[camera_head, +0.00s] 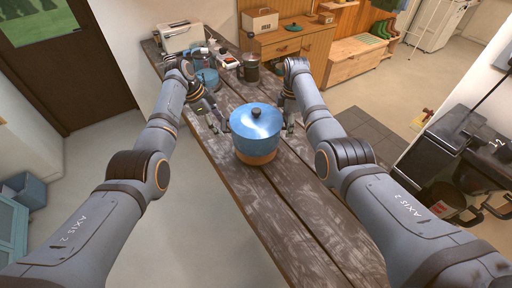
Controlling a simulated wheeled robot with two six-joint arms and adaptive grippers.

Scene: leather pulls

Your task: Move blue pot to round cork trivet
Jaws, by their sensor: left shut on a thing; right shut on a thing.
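The blue pot (257,122), with a blue lid and dark knob, is upright near the middle of the wooden table. A round, orange-brown cork trivet (256,158) shows directly under its near side. I cannot tell whether the pot rests on the trivet or is held just above it. My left gripper (224,125) is shut at the pot's left side, on its handle. My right gripper (287,124) is shut at the pot's right side, on its handle. The handles are mostly hidden by the fingers.
The long wooden table (300,240) is clear in front of the pot. Behind it stand a dark jar (250,69), a blue vessel (207,79) partly hidden by my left arm, and a pale toaster (182,37). A stove with pans (440,150) is at the right.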

